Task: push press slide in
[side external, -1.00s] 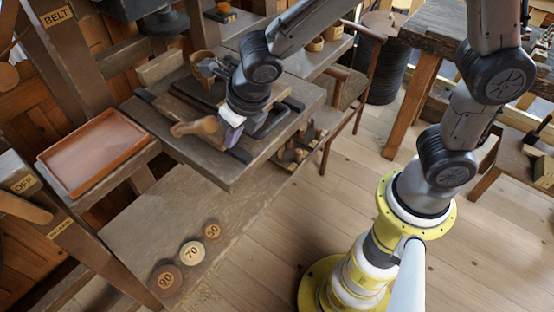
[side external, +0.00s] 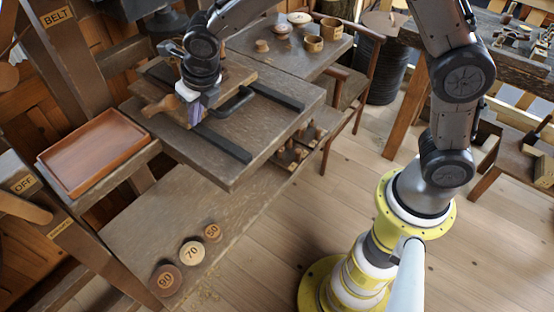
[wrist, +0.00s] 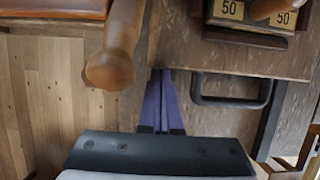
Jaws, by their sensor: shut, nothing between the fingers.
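The press slide (side external: 236,74) is a wooden board between two dark rails (side external: 222,144) on the bench top, toward its far left end. A black U-shaped handle (side external: 236,103) sticks out from its near edge and also shows in the wrist view (wrist: 230,102). My gripper (side external: 195,118) is shut and empty, with purple fingers. In the wrist view its fingertips (wrist: 160,74) are at the slide's near edge, between a rounded wooden handle (wrist: 110,65) and the black handle. I cannot tell whether they touch the edge. My arm hides part of the slide.
A block marked 50 (wrist: 229,12) shows in the wrist view. A reddish tray (side external: 98,152) stands left of the bench. Wooden cups (side external: 331,29) stand behind. The near bench top is bare.

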